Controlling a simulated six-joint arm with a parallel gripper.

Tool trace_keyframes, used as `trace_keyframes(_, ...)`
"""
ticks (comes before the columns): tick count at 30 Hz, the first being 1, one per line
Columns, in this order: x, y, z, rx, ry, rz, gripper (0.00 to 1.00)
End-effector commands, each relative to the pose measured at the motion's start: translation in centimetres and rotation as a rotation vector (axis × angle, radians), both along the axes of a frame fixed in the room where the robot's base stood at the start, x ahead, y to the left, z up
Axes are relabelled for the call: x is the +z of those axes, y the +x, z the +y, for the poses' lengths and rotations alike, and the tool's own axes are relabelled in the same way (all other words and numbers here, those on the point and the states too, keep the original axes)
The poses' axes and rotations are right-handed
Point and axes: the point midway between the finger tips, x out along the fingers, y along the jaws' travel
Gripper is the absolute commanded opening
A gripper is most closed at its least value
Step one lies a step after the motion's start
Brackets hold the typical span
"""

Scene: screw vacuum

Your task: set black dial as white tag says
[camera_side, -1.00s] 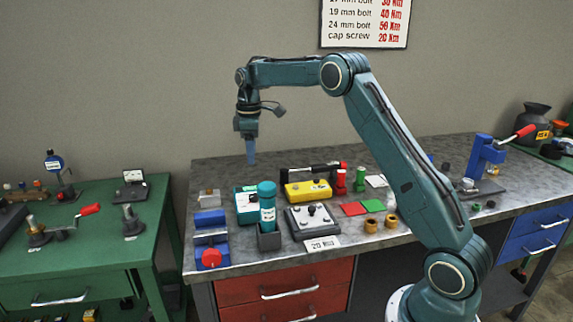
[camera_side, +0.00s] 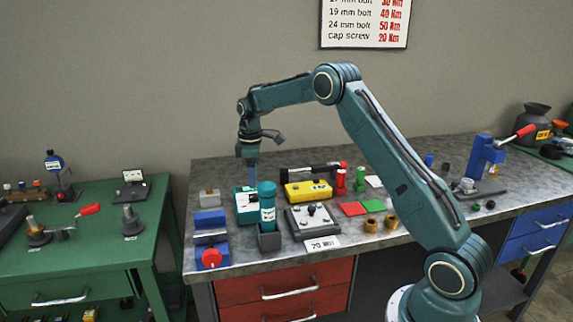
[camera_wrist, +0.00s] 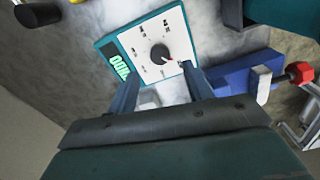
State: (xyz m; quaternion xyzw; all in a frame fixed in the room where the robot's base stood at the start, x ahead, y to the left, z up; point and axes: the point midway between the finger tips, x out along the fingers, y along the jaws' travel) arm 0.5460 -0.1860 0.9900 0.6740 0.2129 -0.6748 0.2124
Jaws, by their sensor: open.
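The black dial (camera_wrist: 161,54) sits on the white face of a teal box (camera_wrist: 118,67). In the wrist view it lies just beyond my open fingers, with printed marks around it too small to read. The white tag (camera_side: 322,243) lies at the bench's front edge and reads 20 Nm.
A grey box with knobs (camera_side: 312,219) and a yellow box (camera_side: 307,190) are to the right.

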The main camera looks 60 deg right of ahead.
Motion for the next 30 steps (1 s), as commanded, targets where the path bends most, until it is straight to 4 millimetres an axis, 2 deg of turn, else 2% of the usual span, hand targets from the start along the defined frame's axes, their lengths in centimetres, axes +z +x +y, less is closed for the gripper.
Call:
trace_keyframes(6, -3.3, 0.0, 0.0, 0.0, 0.0, 0.001, 0.51)
trace_keyframes(12, -5.3, 0.0, 0.0, 0.0, 0.0, 0.001, 0.51)
trace_keyframes(18, -6.1, 0.0, 0.0, 0.0, 0.0, -0.001, 0.51)
trace_keyframes(26, -6.1, 0.0, 0.0, 0.0, 0.0, -0.001, 0.51)
trace_keyframes(30, -6.1, 0.0, 0.0, 0.0, 0.0, -0.001, 0.23)
